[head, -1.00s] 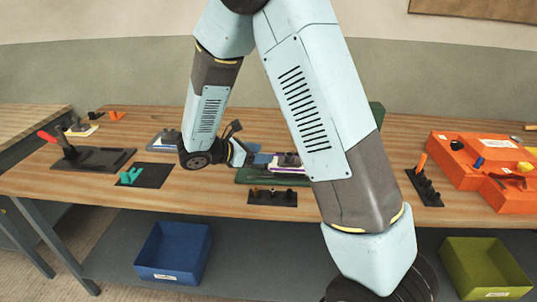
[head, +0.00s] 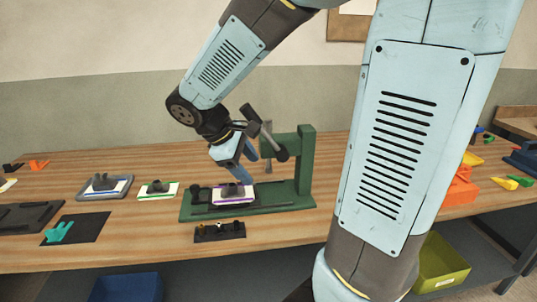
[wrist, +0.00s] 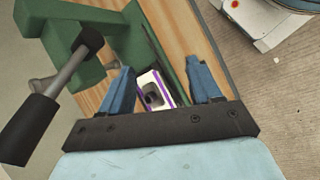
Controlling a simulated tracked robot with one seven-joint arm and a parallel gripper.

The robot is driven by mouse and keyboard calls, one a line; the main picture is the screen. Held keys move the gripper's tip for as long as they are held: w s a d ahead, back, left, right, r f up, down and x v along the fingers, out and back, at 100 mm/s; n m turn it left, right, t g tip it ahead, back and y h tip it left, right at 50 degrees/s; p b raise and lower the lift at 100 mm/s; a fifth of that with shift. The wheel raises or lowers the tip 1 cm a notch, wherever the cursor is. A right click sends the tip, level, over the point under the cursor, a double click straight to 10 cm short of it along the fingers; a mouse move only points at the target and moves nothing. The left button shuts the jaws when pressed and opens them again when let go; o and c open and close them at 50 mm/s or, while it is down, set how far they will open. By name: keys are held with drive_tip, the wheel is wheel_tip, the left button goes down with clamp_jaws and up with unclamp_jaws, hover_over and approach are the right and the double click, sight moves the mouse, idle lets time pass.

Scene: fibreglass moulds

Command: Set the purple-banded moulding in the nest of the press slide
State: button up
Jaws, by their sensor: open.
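The purple-banded moulding (head: 233,196) is a white block with a purple edge and a dark raised part on top. It lies on the slide of the green press (head: 305,165), left of the upright. I cannot tell whether it is fully seated in the nest, which is hidden under it. My gripper (head: 243,164) is above the moulding, tilted, with its blue fingers apart. In the wrist view the moulding (wrist: 150,78) shows between and beyond the open fingers of my gripper (wrist: 162,80), apart from them.
The press's dark-handled lever (head: 265,132) stands close to my gripper. A green-banded moulding (head: 158,190) and a grey tray with another moulding (head: 104,188) lie to the left. A black rack (head: 219,233) stands in front of the press. Orange parts (head: 462,187) are at the right.

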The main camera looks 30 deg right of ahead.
drive_tip(key=s+r+m+t+y, duration=0.5)
drive_tip(key=s+m, duration=0.4)
drive_tip(key=s, duration=0.2)
drive_tip(key=shift+r+y, duration=0.6)
drive_tip(key=shift+r, duration=0.8)
